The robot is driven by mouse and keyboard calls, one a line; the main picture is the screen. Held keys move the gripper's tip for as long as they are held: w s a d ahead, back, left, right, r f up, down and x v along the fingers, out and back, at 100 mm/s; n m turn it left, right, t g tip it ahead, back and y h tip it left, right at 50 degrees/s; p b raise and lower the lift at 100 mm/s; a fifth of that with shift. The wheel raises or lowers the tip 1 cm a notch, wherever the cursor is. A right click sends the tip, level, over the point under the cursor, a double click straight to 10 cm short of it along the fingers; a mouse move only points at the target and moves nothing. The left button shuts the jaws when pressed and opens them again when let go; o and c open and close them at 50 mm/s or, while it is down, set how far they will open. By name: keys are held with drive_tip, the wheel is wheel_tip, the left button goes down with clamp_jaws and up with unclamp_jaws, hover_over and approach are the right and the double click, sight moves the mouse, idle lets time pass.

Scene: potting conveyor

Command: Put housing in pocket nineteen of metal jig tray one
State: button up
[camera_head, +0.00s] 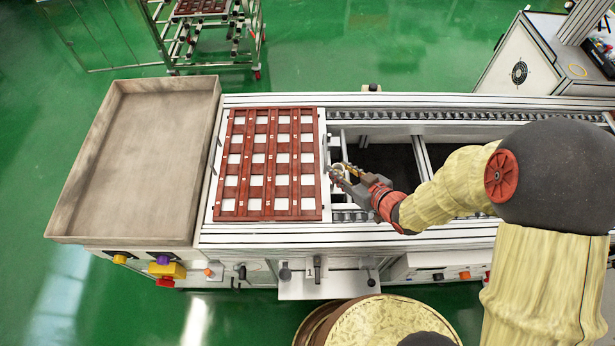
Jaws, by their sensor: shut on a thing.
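The red-brown jig tray (270,217) lies flat at the left part of the conveyor frame. It has rows of numbered pockets, and many show pale openings. The pocket numbers are too small to read surely. My gripper (340,172) is just right of the tray's right edge, over the conveyor gap, pointing left. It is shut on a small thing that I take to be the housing. The housing's outline is not clear at this size, and the fingers partly hide it.
A large grey empty bin (130,160) stands left of the tray. Conveyor rails (440,115) run to the right. Buttons (175,270) sit on the front edge. A wheeled rack (210,40) stands behind, and a white machine cabinet (530,60) at the back right.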

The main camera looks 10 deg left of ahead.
drive_tip(key=s+a+r+n+g+y+p, duration=0.2)
drive_tip(key=s+a+r+n+g+y, duration=0.15)
drive_tip(key=s+a+n+g, duration=0.6)
drive_tip(key=m+t+b, duration=0.3)
drive_tip(key=b, duration=0.2)
hover_over(301, 176)
drive_tip(key=s+d, duration=0.1)
drive_tip(key=d, duration=0.3)
drive_tip(key=shift+n, duration=0.25)
wheel_tip(301, 176, down, 8)
drive_tip(key=shift+a+f, duration=0.15)
drive_tip(key=shift+f, duration=0.05)
drive_tip(key=shift+w+f, duration=0.25)
drive_tip(key=shift+f, duration=0.1)
wheel_tip(301, 176, down, 3)
drive_tip(key=shift+w+f+b, duration=0.1)
drive_tip(key=shift+b, duration=1.05)
drive_tip(key=shift+f, duration=0.1)
